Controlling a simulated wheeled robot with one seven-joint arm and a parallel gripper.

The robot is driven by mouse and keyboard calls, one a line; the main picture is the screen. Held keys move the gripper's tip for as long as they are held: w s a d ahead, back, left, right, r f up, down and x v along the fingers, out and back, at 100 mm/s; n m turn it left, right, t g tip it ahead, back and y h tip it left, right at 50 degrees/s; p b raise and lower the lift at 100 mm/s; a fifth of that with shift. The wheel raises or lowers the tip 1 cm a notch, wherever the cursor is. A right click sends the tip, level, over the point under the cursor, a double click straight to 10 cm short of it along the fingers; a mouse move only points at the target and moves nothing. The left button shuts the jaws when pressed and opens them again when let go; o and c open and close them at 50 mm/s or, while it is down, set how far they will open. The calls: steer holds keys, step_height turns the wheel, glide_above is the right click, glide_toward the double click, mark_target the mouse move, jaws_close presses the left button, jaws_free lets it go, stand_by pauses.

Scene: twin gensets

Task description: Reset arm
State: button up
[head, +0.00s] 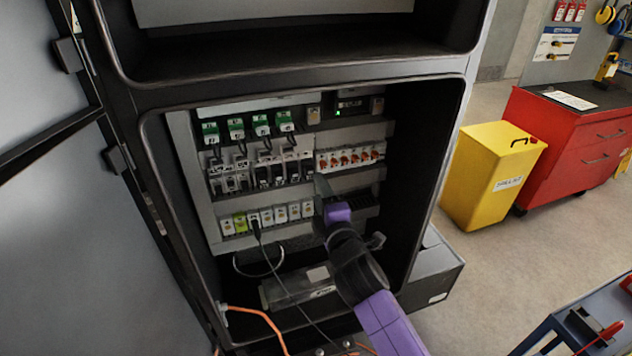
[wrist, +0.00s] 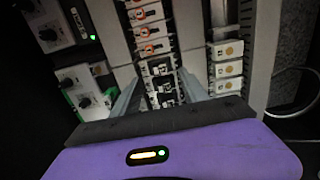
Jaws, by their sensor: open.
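My purple arm reaches into the open cabinet in the head view. My gripper (head: 322,186) is in front of the panel, just below the row of orange-toggled breakers (head: 350,158). In the wrist view my gripper (wrist: 158,84) is open, with its two grey fingers apart on either side of a column of breakers with black switches (wrist: 160,78). Nothing is seen held between the fingers. I cannot tell whether the fingertips touch the panel. Part of the lower right of the panel is hidden behind my gripper.
The cabinet's side walls and its open door (head: 45,200) at left bound the space. A black cable (head: 275,275) hangs from the lower row of white modules (head: 267,217). A yellow bin (head: 490,175) and red tool cabinet (head: 570,140) stand at right, with open floor before them.

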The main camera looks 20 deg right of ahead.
steer(key=s+a+r+m+t, duration=0.2)
steer(key=s+r+m, duration=0.2)
steer(key=s+m, duration=0.65)
steer(key=s+d+f+m+g, duration=0.1)
steer(key=s+f+m+g, duration=0.1)
steer(key=s, duration=1.9)
steer(key=s+d+f+m+g, duration=0.1)
steer(key=s+f+m+g, duration=0.2)
steer(key=s, duration=1.8)
step_height(320, 180, down, 2)
steer(key=shift+s+f+m+y, duration=0.15)
steer(key=shift+f+m+y, duration=0.15)
steer(key=shift+m, duration=0.75)
